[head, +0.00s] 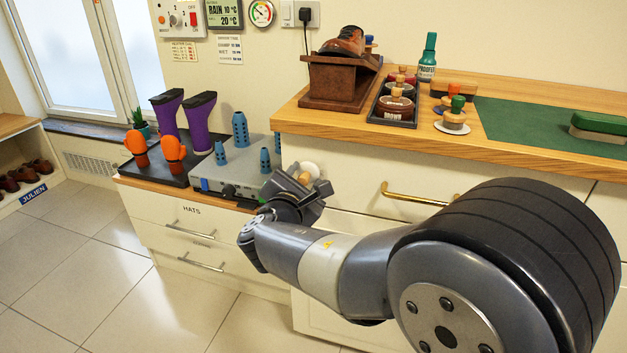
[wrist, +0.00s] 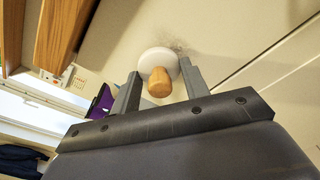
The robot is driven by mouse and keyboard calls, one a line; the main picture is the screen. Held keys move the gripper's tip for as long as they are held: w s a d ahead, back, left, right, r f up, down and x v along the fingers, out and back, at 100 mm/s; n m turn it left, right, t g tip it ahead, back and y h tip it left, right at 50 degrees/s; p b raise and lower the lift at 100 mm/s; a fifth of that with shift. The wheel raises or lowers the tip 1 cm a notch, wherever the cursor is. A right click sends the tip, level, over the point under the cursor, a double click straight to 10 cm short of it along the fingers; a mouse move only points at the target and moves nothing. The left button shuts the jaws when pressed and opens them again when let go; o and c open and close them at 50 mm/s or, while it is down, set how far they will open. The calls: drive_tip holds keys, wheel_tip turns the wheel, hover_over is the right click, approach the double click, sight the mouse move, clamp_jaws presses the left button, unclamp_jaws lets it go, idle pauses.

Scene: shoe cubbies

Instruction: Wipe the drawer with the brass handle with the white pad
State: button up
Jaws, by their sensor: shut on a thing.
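The drawer (head: 345,168) has a pale cream front under the wooden counter and a long brass handle (head: 418,200). My gripper (head: 300,185) is in front of the drawer's left end, left of the handle. It is shut on the wooden knob (wrist: 159,84) of the white pad (wrist: 150,60), a round disc that also shows in the head view (head: 311,168). In the wrist view the disc faces the pale drawer front (wrist: 235,30). A grey smudge (wrist: 183,47) shows on that front beside the pad. I cannot tell whether the pad touches the front.
A lower cabinet with drawers (head: 165,208) stands at the left, bearing a boot dryer (head: 230,172) and purple boots (head: 190,115). On the counter (head: 300,118) are a wooden shoe stand (head: 335,83), a polish tray (head: 392,120) and a green mat (head: 530,125). Tiled floor is clear at left.

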drive_tip(key=shift+a+f+v, duration=0.1)
drive_tip(key=shift+f+v, duration=0.05)
drive_tip(key=shift+v, duration=1.35)
drive_tip(key=shift+a+f+v, duration=0.15)
drive_tip(key=shift+v, duration=1.3)
drive_tip(key=v, duration=0.3)
drive_tip(key=shift+a+f, duration=0.1)
drive_tip(key=shift+f, duration=0.05)
drive_tip(key=shift+w, duration=0.15)
drive_tip(key=b+x, duration=0.1)
drive_tip(key=x, duration=0.5)
drive_tip(key=shift+w+d, duration=0.35)
drive_tip(key=shift+d, duration=0.05)
drive_tip(key=shift+b+x, duration=0.35)
drive_tip(key=shift+x, duration=0.65)
